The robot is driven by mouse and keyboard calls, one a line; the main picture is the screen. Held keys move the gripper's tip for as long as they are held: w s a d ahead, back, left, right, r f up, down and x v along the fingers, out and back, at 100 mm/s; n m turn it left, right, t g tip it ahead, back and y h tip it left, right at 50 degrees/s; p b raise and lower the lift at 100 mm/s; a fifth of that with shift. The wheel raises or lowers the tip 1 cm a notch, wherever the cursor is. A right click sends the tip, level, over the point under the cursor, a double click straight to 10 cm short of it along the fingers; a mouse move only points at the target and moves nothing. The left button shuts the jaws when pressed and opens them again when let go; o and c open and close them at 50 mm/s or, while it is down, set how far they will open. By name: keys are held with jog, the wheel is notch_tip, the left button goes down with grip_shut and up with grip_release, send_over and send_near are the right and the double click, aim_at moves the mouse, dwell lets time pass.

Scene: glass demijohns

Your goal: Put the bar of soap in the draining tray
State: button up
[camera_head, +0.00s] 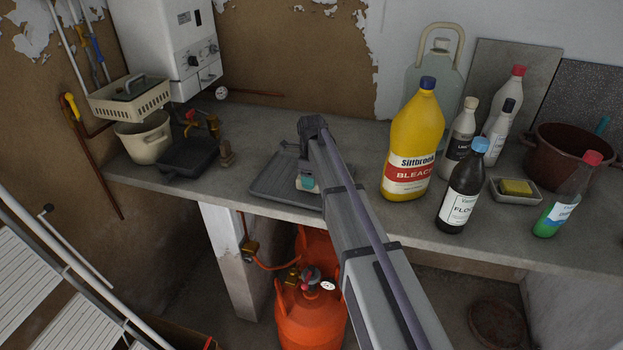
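The draining tray (268,184) is a dark grey, ribbed, shallow tray lying flat on the worktop near its front edge. My arm reaches over it from the lower right and bends down at the wrist. My gripper (307,176) points down over the tray's right part. A small teal and cream block (307,184), perhaps the bar of soap, shows right under my gripper. The fingers are too small and hidden to tell whether they hold it, or whether it touches the tray. A yellow block (515,187), soap or sponge, lies in a pale dish (515,198) at the right.
A yellow bleach bottle (412,150) stands right of my arm, with a dark bottle (462,190) and several others beyond. A brown basin (560,150) is at the right. A black pan (187,157) and cream pot (146,138) stand left. An orange gas cylinder (310,310) stands below.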

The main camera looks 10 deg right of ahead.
jog(key=o, duration=0.5)
jog(key=shift+c, duration=0.2)
notch_tip(320, 180, up, 13)
jog(key=p, duration=1.3)
jog(key=s+n, duration=2.4)
jog(key=s, duration=0.6)
jog(key=shift+s+a+f, duration=0.15)
jog(key=shift+a+f, duration=0.15)
jog(key=shift+a, duration=0.05)
notch_tip(320, 180, down, 6)
jog(key=b, duration=0.6)
jog(key=shift+b, duration=0.3)
